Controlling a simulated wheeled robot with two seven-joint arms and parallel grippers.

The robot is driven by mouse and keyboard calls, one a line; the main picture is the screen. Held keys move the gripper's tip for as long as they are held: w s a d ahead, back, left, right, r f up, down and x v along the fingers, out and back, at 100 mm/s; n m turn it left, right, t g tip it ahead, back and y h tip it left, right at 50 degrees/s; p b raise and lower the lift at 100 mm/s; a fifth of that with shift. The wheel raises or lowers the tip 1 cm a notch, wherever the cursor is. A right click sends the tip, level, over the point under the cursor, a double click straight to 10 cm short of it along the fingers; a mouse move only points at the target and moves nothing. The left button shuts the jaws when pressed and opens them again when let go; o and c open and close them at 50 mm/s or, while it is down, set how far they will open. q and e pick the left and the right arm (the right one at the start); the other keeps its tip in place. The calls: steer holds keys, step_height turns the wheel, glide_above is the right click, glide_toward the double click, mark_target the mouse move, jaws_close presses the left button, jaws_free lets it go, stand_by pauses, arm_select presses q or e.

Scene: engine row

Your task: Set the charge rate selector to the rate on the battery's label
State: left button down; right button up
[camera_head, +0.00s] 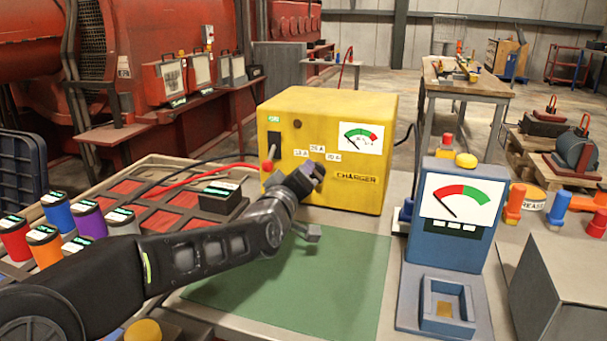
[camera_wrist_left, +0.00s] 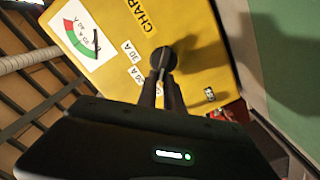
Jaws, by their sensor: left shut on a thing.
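The yellow charger (camera_head: 352,104) stands at the back of the workbench. Its rate labels (camera_head: 317,149) sit in an arc on the front, beside the dial meter (camera_head: 361,137). My left gripper (camera_head: 309,174) is in front of the charger below these labels. In the left wrist view its fingers (camera_wrist_left: 165,82) are shut on the dark round selector knob (camera_wrist_left: 165,57). A pale mark shows on the knob; which rate it points to I cannot tell. A dark battery (camera_head: 216,194) sits in the tray at left; its label is too small to read. My right gripper is not in view.
A blue meter stand (camera_head: 455,240) is right of the green mat (camera_head: 345,285), which is mostly clear. Several coloured cylinders (camera_head: 43,240) stand at far left. Red and black cables (camera_head: 215,166) run to the tray. A grey box (camera_head: 560,290) is at right.

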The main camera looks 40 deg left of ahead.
arm_select(q)
steer(key=c, duration=1.5)
jaws_free()
steer(key=shift+v, duration=3.9)
